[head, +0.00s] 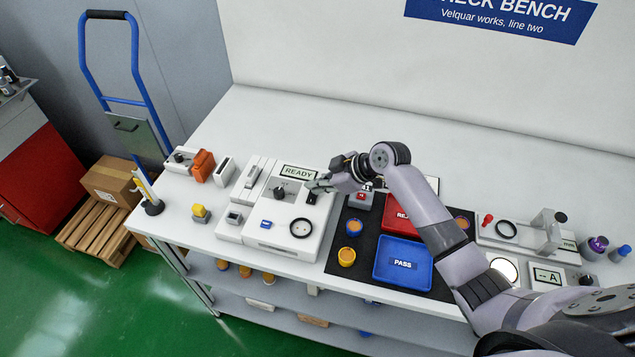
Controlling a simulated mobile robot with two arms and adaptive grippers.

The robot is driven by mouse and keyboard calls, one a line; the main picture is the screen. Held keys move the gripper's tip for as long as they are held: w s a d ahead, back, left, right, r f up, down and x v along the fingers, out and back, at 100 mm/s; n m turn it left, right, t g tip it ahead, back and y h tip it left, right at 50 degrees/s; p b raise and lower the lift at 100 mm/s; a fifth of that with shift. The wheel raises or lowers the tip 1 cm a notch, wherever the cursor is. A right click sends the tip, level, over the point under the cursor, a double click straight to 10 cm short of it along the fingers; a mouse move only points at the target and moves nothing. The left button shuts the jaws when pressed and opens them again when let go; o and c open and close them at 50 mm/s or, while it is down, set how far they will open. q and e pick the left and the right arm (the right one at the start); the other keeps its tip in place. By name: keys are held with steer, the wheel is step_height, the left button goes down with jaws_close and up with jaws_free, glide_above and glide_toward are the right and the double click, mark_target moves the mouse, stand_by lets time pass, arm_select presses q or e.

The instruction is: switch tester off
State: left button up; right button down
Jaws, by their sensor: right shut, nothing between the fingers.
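The tester (270,236) is a white box on the bench, left of the black mat. Its display panel (298,172) reads READY. On its top are a black knob (279,193), a small blue part (266,224) and a black ring (301,228). A small dark switch-like part (311,198) sits at its upper right. My right gripper (314,187) is shut and empty, with its fingertips at or just above that dark part. I cannot tell whether they touch it. The switch's position is too small to read. My left gripper is not in view.
A blue PASS tray (403,280) and a red tray (393,224), partly behind my arm, lie on the black mat (337,262). Orange-topped cups (347,256) stand beside them. A yellow-and-black stand (152,206) is at the bench's left end. Bare bench lies behind the tester.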

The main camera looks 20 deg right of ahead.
steer(key=shift+w+d+f+b, duration=0.2)
steer(key=shift+f+b, duration=0.35)
steer(key=shift+b, duration=0.15)
steer(key=shift+s+r, duration=0.1)
steer(key=shift+r, duration=0.05)
steer(key=shift+a, duration=0.1)
steer(key=shift+p, duration=0.35)
